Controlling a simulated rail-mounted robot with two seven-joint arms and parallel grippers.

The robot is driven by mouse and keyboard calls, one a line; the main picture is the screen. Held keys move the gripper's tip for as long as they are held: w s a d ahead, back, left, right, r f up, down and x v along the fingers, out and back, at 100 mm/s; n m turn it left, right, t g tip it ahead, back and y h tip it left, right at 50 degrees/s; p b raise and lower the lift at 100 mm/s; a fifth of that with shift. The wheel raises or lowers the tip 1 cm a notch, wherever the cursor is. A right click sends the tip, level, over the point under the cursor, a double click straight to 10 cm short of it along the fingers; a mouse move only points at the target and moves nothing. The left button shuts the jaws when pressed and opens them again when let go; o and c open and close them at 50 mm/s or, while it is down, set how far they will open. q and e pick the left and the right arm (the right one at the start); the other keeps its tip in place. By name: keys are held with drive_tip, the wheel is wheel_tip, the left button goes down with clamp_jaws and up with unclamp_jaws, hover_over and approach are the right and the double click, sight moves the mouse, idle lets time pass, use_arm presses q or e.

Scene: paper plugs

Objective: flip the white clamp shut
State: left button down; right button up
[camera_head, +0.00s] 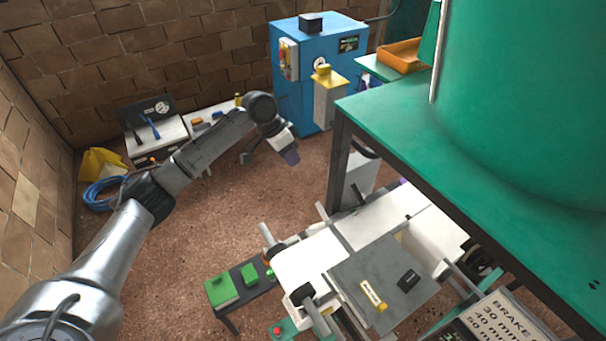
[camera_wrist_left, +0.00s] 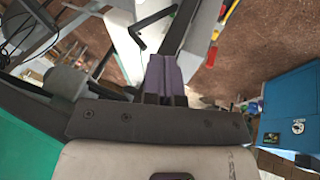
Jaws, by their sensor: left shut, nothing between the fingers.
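My left gripper (camera_head: 289,157) hangs above open floor, left of the green table, in the head view. Its purple fingers are together and empty; they also show in the left wrist view (camera_wrist_left: 165,78). The machine with white panels (camera_head: 310,262) stands at lower centre, below and right of the gripper and apart from it. I cannot tell which of its white parts is the clamp. A white panel with a black bent handle (camera_wrist_left: 150,28) lies beyond the fingertips in the left wrist view. My right gripper does not show.
A green table (camera_head: 385,125) carrying a large green cylinder (camera_head: 530,90) blocks the right side. A blue cabinet (camera_head: 300,85) stands behind the gripper. A low dark stand (camera_head: 240,305) with green blocks is at lower left of the machine. Brown floor (camera_head: 235,215) between is clear.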

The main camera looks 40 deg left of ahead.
use_arm(q)
drive_tip(key=d+p+x, duration=0.1)
drive_tip(key=x, duration=0.5)
drive_tip(key=s+d+p+x, duration=0.1)
drive_tip(key=x, duration=0.5)
drive_tip(key=shift+s+r+p, duration=0.25)
drive_tip(key=shift+s+p, duration=0.05)
drive_tip(key=shift+d, duration=0.15)
